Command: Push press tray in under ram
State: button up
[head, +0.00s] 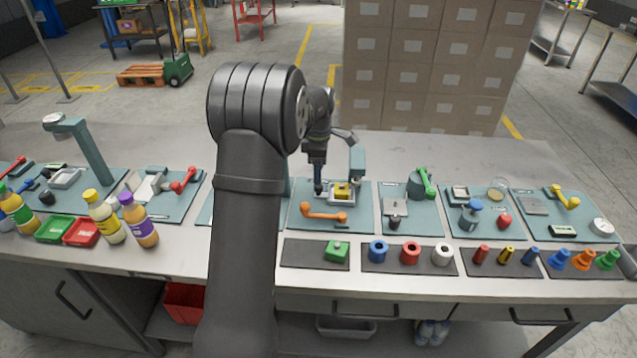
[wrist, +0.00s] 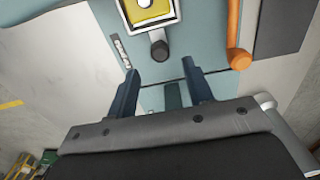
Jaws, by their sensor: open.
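The press tray (head: 333,199) is a pale tray holding a yellow block (head: 342,191). It sits on a teal base plate in front of the teal press column (head: 357,165). In the wrist view the tray (wrist: 127,25) is at the top edge, partly cut off, with its dark round knob (wrist: 159,50) towards me. My gripper (head: 318,190) points down just left of the tray in the head view. In the wrist view my gripper (wrist: 160,70) is open and empty, its fingertips spread a little short of the knob. The ram is not clearly seen.
An orange lever (head: 324,215) lies in front of the tray on the same plate; it also shows in the wrist view (wrist: 237,50). A dark mat with a green block (head: 336,251) is nearer the front edge. Other stations stand close on the right.

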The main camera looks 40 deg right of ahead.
notch_tip(320, 180, down, 5)
jog(key=shift+f, duration=0.2)
grip_shut()
